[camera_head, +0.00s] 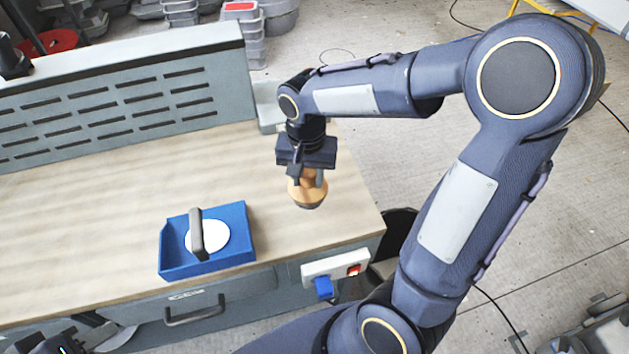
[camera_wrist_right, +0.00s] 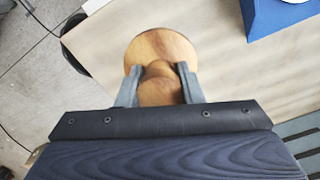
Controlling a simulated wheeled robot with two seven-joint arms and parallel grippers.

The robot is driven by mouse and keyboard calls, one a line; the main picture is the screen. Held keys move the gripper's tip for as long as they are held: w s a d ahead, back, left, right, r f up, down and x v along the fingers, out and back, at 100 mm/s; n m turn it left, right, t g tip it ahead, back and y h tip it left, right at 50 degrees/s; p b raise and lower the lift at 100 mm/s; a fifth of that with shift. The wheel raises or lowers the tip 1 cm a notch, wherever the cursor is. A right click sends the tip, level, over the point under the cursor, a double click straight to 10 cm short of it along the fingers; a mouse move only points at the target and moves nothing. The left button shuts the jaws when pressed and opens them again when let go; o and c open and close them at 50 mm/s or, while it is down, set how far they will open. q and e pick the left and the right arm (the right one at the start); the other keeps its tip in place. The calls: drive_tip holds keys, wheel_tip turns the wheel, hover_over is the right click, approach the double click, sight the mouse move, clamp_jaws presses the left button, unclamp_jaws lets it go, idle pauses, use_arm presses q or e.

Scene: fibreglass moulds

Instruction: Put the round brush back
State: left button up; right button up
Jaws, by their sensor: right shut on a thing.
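The round brush (camera_head: 307,190) has a turned wooden body with a dark underside. It is upright over the right end of the workbench, and I cannot tell whether it touches the top. My right gripper (camera_head: 308,174) is shut on its wooden knob from above. In the right wrist view the two fingers (camera_wrist_right: 159,88) flank the knob of the brush (camera_wrist_right: 160,48). My left gripper (camera_head: 68,342) is only partly in view at the bottom left corner, well away from the brush, and its jaws are unclear.
A blue tray (camera_head: 178,268) holding a white disc with a grey arched handle (camera_head: 197,234) stands near the bench's front edge, left of the brush. The wooden workbench top (camera_head: 110,200) is otherwise mostly clear. A slotted grey panel (camera_head: 110,95) borders its back.

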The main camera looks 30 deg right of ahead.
sight(314, 185)
drive_tip(key=f, duration=0.1)
drive_tip(key=w+d+f, duration=0.1)
drive_tip(key=d+f, duration=0.1)
drive_tip(key=shift+w+d+f, duration=0.1)
drive_tip(key=shift+w+f, duration=0.05)
drive_tip(key=shift+w, duration=0.2)
drive_tip(key=shift+w+d+f+p, duration=0.15)
drive_tip(key=shift+f+p, duration=0.15)
drive_tip(key=shift+f, duration=1.5)
drive_tip(key=shift+f, duration=0.25)
drive_tip(key=o, duration=0.9)
drive_tip(key=shift+r, duration=0.1)
